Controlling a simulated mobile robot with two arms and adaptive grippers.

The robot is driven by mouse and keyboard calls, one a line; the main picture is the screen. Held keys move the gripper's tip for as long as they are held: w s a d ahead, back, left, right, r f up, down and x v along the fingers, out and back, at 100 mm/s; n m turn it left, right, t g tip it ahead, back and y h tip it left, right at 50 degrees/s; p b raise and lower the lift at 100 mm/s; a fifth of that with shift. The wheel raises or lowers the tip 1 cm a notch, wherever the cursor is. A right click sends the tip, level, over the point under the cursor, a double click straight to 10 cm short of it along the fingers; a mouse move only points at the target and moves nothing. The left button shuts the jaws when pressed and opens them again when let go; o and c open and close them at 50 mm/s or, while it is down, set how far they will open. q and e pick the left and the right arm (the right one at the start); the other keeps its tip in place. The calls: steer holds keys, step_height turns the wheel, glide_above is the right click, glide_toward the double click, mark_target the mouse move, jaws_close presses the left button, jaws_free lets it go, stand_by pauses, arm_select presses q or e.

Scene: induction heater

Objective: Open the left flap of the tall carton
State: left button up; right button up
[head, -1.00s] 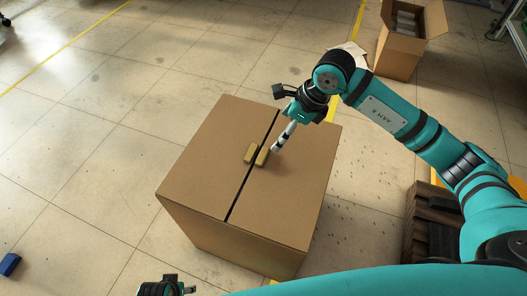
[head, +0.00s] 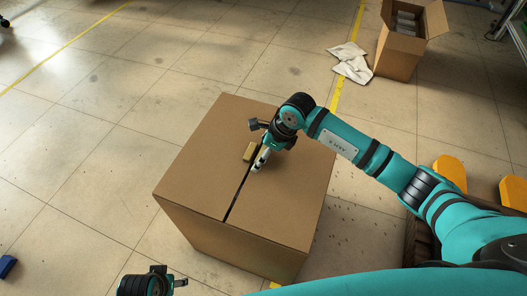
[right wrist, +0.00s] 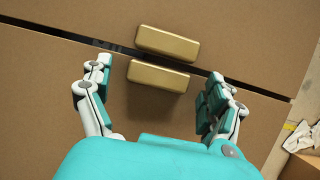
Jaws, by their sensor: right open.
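The tall brown carton (head: 290,215) stands on the floor, its top closed by two flaps that meet at a dark seam. The left flap (head: 198,145) lies flat, with a tan grip block (head: 249,151) beside the seam. This block is the upper one in the right wrist view (right wrist: 168,43). A second tan block (right wrist: 158,76) sits on the right flap (head: 290,180). My right gripper (head: 260,161) is open above the seam. In the right wrist view its fingers are spread either side of the right flap's block. My left gripper (head: 152,283) is partly in view at the bottom edge, its jaws unclear.
An open carton (head: 400,52) with grey items inside stands at the back right, beside a white cloth (head: 350,62) on the floor. Yellow-orange pieces (head: 450,170) lie right of my arm. A blue object (head: 7,265) is at the lower left. The floor left of the carton is clear.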

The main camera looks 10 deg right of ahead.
steer(key=c, duration=1.7)
steer(key=shift+c, duration=0.2)
